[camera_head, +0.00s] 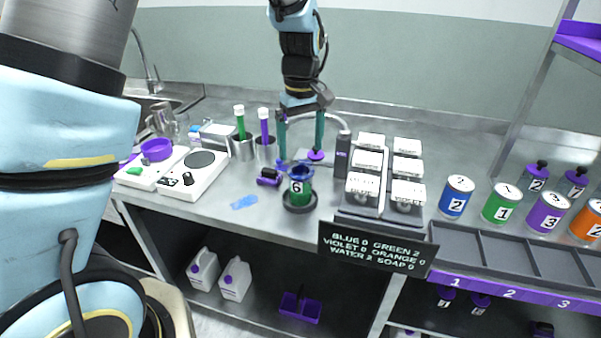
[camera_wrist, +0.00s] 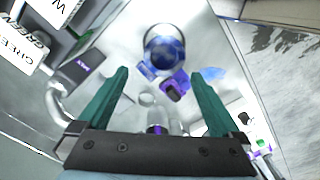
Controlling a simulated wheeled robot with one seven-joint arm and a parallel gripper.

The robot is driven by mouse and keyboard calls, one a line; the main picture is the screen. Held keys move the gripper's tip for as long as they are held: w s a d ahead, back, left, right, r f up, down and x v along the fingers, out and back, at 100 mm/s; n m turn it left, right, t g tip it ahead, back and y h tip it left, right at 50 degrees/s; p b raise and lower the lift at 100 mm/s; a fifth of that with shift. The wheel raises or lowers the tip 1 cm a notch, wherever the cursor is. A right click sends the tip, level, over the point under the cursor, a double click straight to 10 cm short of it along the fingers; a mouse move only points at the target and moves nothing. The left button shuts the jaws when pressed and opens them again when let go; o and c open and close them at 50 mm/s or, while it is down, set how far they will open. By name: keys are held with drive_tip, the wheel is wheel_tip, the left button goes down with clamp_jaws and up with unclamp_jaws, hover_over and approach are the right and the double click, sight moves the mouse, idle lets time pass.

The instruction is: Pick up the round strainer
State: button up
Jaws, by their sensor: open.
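A round blue piece that looks like the strainer (camera_head: 302,172) sits in the mouth of a beaker of green liquid (camera_head: 299,191) marked 6. A small blue tab juts from its side. In the wrist view the blue round strainer (camera_wrist: 165,55) lies just past the fingertips, seen from above. My gripper (camera_head: 301,155) points down behind the beaker, with its two green fingers apart and nothing held. In the wrist view my gripper (camera_wrist: 160,73) is also wide open. Whether the fingertips touch anything is hard to tell.
A purple and dark tool (camera_head: 269,177) and a blue patch (camera_head: 244,202) lie left of the beaker. A rack of labelled boxes (camera_head: 385,178) stands close on the right. Metal cups with tubes (camera_head: 265,149) and a white scale (camera_head: 194,176) are farther left.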

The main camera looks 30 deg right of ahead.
sight(301, 169)
drive_tip(key=f, duration=0.1)
drive_tip(key=f+p, duration=0.2)
drive_tip(key=f, duration=0.1)
drive_tip(key=shift+s+a, duration=0.15)
drive_tip(key=shift+s, duration=0.1)
drive_tip(key=shift+f, duration=0.65)
drive_tip(key=c, duration=1.2)
